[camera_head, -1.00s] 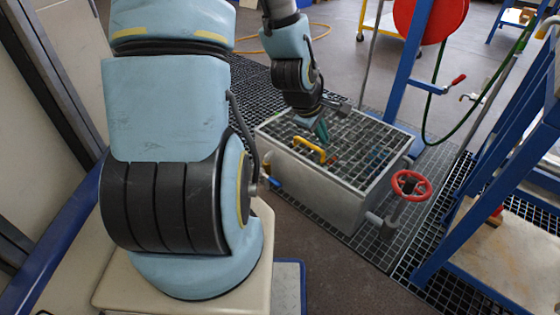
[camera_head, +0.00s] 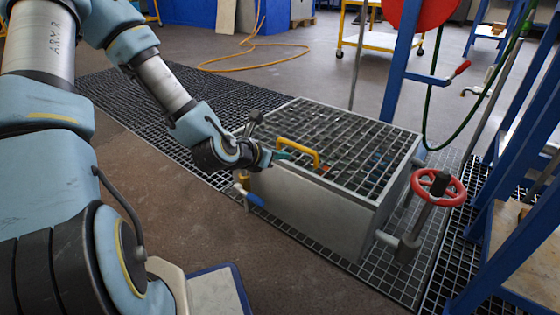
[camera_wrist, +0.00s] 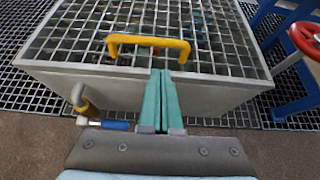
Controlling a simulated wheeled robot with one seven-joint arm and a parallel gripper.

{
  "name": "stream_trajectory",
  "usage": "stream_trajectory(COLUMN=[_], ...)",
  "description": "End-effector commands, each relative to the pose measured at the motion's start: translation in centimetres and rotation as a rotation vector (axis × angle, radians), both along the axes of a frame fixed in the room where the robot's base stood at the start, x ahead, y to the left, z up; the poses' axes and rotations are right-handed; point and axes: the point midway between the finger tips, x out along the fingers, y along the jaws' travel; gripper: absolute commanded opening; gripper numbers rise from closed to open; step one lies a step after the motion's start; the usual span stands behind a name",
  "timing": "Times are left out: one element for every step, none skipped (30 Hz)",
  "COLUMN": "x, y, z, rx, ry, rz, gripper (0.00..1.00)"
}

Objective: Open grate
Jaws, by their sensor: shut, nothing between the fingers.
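The grate (camera_head: 345,130) is a grey metal grid lying flat and closed on top of a grey box (camera_head: 310,215). A yellow handle (camera_head: 299,148) stands on the grate near its front left edge. In the wrist view the handle (camera_wrist: 148,42) lies just beyond the fingertips, above and slightly left of them. My gripper (camera_wrist: 160,74) has its two green fingers shut together with nothing between them. In the head view my gripper (camera_head: 280,155) reaches in from the left, close to the handle; whether it touches the handle cannot be told.
A red handwheel (camera_head: 438,187) sits on a pipe right of the box. A blue-levered valve (camera_head: 250,197) sticks out at the box's left front. Blue frames stand at right and behind. Floor grating surrounds the box; open floor lies in front.

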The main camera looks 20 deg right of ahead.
Motion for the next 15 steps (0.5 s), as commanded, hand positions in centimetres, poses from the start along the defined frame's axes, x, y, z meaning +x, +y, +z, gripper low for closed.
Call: stream_trajectory(x=[0.2,0.4,0.7,0.9,1.1,1.4,1.7,1.9,2.2,2.4,2.6,2.8,3.0,3.2,3.4], y=[-0.5,-0.9,-1.3,-1.8,-2.2,-2.7,-3.2,-3.6,-4.1,-4.5,-4.8,-5.3,-5.6,-5.8,-6.2], z=[-0.5,-0.8,-1.2,-1.5,-1.9,-2.3,-2.6,-2.8,-3.2,-3.5,-3.7,-3.9,-4.1,-4.3,-4.4], rx=[0.0,0.001,0.001,0.001,0.002,0.002,0.001,0.001,0.002,0.003,0.002,0.002,0.003,0.004,0.004], ry=[-0.002,-0.003,-0.004,-0.004,-0.004,-0.004,-0.005,-0.005,-0.004,-0.005,-0.004,-0.004,-0.004,-0.004,-0.004], rz=[-0.002,-0.003,-0.003,-0.005,-0.004,-0.004,-0.004,-0.004,-0.005,-0.004,-0.004,-0.004,-0.004,-0.004,-0.004], gripper=[0.0,0.0,0.0,0.0,0.0,0.0,0.0,0.0,0.0,0.0,0.0,0.0,0.0,0.0,0.0])
